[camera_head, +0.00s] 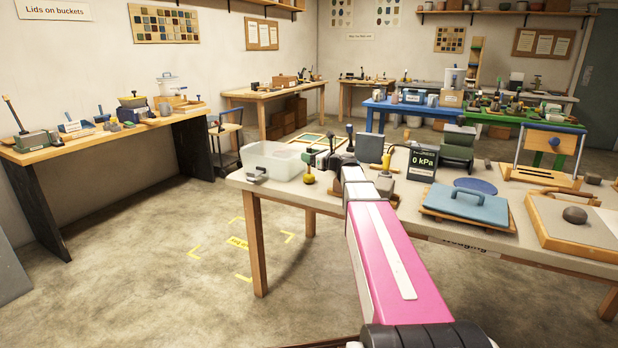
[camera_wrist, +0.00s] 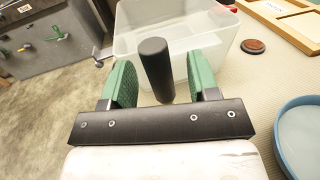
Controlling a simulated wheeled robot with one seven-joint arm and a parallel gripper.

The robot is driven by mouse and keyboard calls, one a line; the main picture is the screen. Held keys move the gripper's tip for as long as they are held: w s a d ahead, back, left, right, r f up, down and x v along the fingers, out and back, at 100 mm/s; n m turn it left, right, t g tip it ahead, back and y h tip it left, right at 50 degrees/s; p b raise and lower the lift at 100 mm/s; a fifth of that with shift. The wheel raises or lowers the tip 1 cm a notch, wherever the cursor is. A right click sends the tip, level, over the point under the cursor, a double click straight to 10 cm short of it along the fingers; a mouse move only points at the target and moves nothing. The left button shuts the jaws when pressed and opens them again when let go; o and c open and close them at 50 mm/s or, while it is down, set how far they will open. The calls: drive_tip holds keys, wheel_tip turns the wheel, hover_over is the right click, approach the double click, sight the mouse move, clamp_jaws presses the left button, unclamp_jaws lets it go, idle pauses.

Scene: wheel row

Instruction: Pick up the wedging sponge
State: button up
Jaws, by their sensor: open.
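My gripper (camera_wrist: 161,78) is open, with a green-padded finger on each side. An upright dark cylinder (camera_wrist: 155,62) stands between the fingers in the wrist view, with gaps on both sides; its lower end is partly hidden by my gripper. In the head view my gripper (camera_head: 331,161) is over the left end of the near table, and my pink arm hides part of that area. I cannot tell for sure which thing is the wedging sponge. A rounded grey-brown lump (camera_head: 575,215) sits on a wooden board at the right of the table.
A clear plastic tub (camera_wrist: 205,38) stands just beyond my fingers. A brown disc (camera_wrist: 253,46), a wooden frame (camera_wrist: 288,33) and a blue-rimmed round dish (camera_wrist: 280,125) lie to the right. A blue handled slab (camera_head: 465,208) and a pressure display (camera_head: 422,163) are farther along the table.

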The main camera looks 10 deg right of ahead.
drive_tip(key=x, duration=0.2)
drive_tip(key=shift+w+a, duration=0.15)
drive_tip(key=shift+w, duration=0.1)
drive_tip(key=c, duration=1)
